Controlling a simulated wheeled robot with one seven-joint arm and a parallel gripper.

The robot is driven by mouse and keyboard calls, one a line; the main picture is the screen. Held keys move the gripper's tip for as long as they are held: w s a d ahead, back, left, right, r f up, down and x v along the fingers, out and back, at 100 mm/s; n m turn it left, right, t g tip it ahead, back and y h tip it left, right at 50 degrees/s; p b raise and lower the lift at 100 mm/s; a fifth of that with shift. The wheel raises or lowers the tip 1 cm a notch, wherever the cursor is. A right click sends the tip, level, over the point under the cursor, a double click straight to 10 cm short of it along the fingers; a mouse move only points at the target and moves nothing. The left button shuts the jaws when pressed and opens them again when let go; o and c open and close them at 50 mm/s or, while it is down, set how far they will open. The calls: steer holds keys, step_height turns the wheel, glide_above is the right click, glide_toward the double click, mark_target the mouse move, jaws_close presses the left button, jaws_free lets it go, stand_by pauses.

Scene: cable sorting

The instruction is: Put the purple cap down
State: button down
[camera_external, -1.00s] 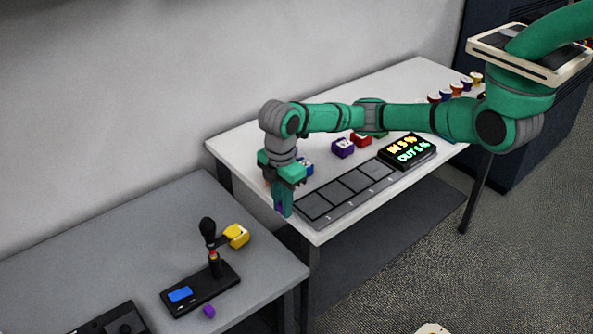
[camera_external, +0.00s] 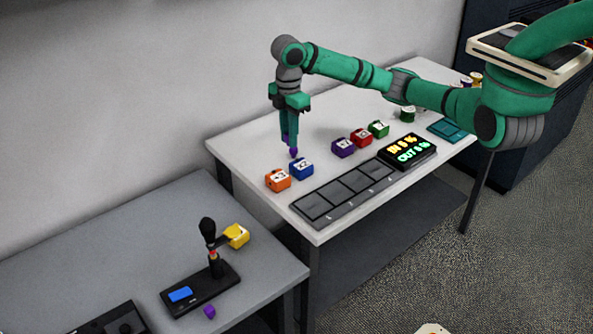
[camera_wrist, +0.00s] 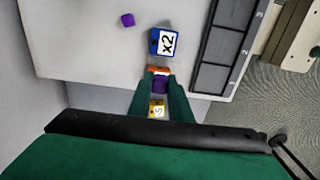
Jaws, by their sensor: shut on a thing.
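My gripper (camera_external: 289,138) is shut on the purple cap (camera_wrist: 160,86), which shows between its two fingers in the wrist view. In the external view only a sliver of this cap (camera_external: 285,137) shows beside the fingers. My gripper points down over the back left part of the white table (camera_external: 245,140), behind the orange and blue blocks. The gap between cap and table is hard to judge. Another small purple cube (camera_wrist: 127,19) lies on the table in the wrist view.
An orange block (camera_external: 278,180) and a blue block (camera_external: 301,168) marked x2 stand in front of my gripper. Purple, red and green blocks stand to the right. A slotted tray (camera_external: 322,218) lies along the front edge.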

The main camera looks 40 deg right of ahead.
steer(key=w+a+f, duration=0.2)
steer(key=w+f, duration=0.1)
steer(key=w, duration=0.4)
glide_above(257, 166)
steer(key=f, duration=0.3)
steer(key=s+f, duration=0.1)
steer(key=f, duration=0.1)
steer(key=shift+d, duration=0.2)
steer(key=shift+w+a+f, duration=0.2)
steer(key=shift+w+f, duration=0.3)
steer(key=shift+f, duration=1.75)
steer(key=c, duration=1.6)
jaws_free()
steer(key=shift+f, duration=0.1)
steer(key=shift+c, duration=0.2)
step_height(257, 166, up, 12)
